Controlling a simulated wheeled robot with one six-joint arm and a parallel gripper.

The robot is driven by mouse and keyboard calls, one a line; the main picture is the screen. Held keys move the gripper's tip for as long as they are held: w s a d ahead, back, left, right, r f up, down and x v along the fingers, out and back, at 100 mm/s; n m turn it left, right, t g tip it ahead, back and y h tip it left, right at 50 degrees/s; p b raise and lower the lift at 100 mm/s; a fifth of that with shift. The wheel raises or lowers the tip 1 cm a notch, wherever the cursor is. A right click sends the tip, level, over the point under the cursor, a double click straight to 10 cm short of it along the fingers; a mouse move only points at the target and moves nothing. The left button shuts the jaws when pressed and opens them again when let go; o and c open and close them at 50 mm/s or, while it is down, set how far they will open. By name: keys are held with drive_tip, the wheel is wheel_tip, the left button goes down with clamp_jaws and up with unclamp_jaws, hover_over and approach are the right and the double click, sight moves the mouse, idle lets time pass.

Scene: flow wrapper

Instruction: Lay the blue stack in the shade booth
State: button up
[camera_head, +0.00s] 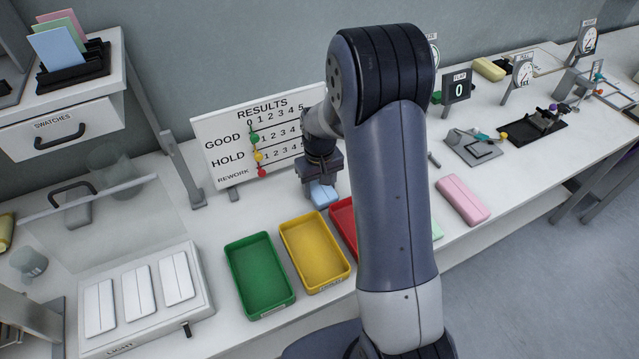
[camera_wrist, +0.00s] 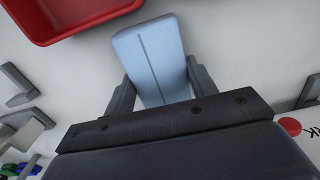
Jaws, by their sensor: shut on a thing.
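My gripper (camera_head: 318,181) is shut on the blue stack (camera_head: 325,194), behind the colored trays and in front of the results board. In the wrist view the blue stack (camera_wrist: 150,62) is a light blue block with a seam along its length. The two fingers of my gripper (camera_wrist: 161,88) close on its sides. I cannot tell whether the stack touches the table. No shade booth is clearly recognizable; a grey structure (camera_head: 12,50) is cut off at the upper left edge. My arm hides part of the bench.
Green (camera_head: 262,275), yellow (camera_head: 314,252) and red (camera_head: 343,222) trays stand in front. The results board (camera_head: 258,140) is behind. Left are a light box (camera_head: 150,325) with white packs, a clear upright panel (camera_head: 100,220) and a swatch drawer (camera_head: 60,130). A pink block (camera_head: 463,200) lies right.

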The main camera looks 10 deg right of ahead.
drive_tip(key=shift+f, duration=0.1)
drive_tip(key=o, duration=0.5)
drive_tip(key=shift+f, duration=0.1)
drive_tip(key=o, duration=0.4)
drive_tip(key=shift+o, duration=0.2)
